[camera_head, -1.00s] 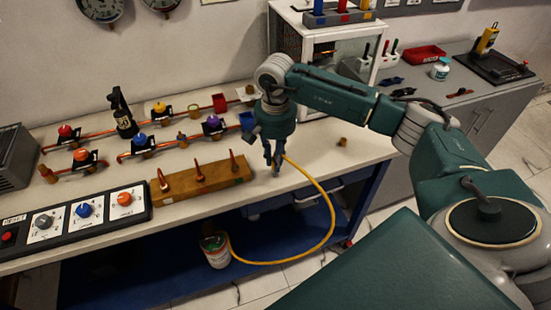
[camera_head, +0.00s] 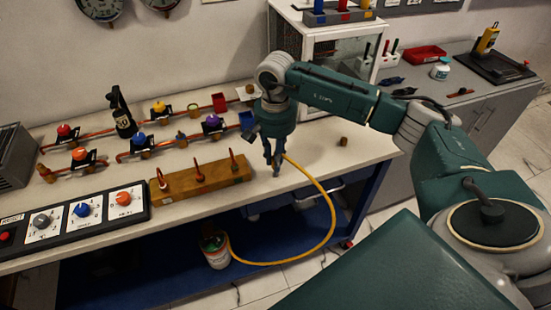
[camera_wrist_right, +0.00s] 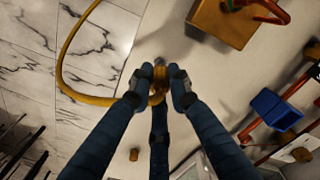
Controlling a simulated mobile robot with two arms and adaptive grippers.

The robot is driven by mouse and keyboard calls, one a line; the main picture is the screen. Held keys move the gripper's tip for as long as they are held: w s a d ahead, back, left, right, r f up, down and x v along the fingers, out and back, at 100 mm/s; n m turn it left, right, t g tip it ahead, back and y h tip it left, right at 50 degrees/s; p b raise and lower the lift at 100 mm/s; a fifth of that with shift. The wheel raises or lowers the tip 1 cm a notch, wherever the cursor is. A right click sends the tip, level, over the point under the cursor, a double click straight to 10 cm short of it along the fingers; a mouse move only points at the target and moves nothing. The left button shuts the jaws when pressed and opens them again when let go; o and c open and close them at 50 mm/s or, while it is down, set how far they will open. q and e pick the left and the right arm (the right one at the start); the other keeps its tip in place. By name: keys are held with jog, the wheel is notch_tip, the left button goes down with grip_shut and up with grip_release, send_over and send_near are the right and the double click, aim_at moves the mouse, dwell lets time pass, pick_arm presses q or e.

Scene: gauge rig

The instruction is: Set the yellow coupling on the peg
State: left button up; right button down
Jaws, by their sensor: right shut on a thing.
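My right gripper (camera_head: 274,163) is above the front part of the white bench, to the right of the wooden block (camera_head: 222,178). It is shut on the yellow coupling (camera_wrist_right: 158,86), which sits between the fingertips in the wrist view at the end of the yellow hose (camera_head: 333,215). The coupling is mostly hidden by the fingers in the head view. My left gripper is out of view.
The hose loops down past the bench edge to a can (camera_head: 215,252) on the blue lower shelf. A small brown piece (camera_head: 343,141) lies right of the gripper. Pipes with coloured valves run behind the block; a blue bin (camera_head: 247,120) stands behind the gripper.

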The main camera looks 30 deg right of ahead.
jog(key=shift+f, duration=0.2)
jog(key=shift+f+b, duration=0.9)
jog(key=shift+b, duration=0.05)
jog(key=shift+f, duration=0.2)
dwell(0.6)
jog(key=c, duration=1.8)
grip_release()
jog(key=shift+o, duration=0.6)
jog(key=o, duration=0.5)
jog(key=shift+c, duration=0.2)
